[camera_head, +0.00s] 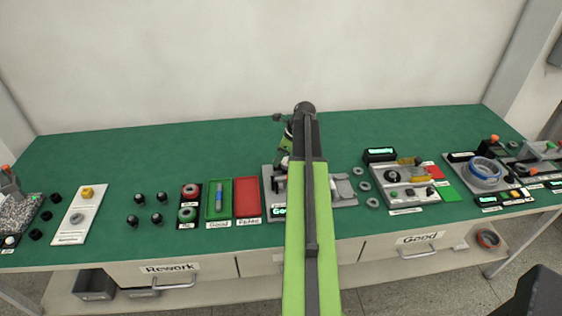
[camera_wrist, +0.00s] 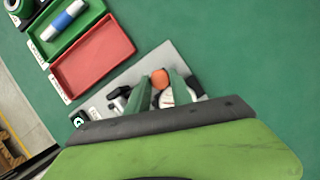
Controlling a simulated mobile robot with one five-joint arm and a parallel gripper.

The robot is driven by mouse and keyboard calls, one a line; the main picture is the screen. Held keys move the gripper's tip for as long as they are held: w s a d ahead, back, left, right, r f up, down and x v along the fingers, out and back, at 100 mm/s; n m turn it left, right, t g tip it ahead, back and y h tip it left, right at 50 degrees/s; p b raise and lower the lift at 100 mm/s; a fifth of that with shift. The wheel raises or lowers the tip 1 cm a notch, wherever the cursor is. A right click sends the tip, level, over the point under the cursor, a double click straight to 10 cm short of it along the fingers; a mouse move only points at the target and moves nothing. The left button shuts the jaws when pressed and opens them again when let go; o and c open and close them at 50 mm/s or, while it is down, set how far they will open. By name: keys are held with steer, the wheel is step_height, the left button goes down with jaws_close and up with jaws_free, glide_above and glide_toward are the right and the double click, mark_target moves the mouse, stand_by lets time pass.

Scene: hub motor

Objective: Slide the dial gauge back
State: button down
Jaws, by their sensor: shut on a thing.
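A grey fixture plate (camera_head: 343,200) stands at the middle of the bench, and its bare surface also shows in the wrist view (camera_wrist: 152,63). My gripper (camera_wrist: 160,82) is low over this plate, with its two green fingers on either side of an orange knob. It is shut on what appears to be the dial gauge (camera_wrist: 167,98), whose white part shows between the fingers below the knob. My arm hides most of the gauge and the middle of the plate in the head view. The exact contact is partly hidden by my wrist.
A red tray (camera_head: 247,197) and a green tray (camera_head: 217,201) with a blue-and-white cylinder stand left of the plate. Several grey rings (camera_head: 365,186) lie to its right, before another fixture (camera_head: 405,188). The green bench top behind is clear.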

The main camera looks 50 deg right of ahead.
steer(key=shift+w+d, duration=0.35)
steer(key=c, duration=1.1)
jaws_free()
steer(key=shift+c, duration=0.2)
steer(key=shift+s+r+p, duration=0.15)
steer(key=shift+r+p, duration=0.35)
steer(key=shift+p, duration=0.05)
steer(key=p+v, duration=1.5)
steer(key=v, duration=0.1)
steer(key=shift+r, duration=0.2)
steer(key=shift+s, duration=0.15)
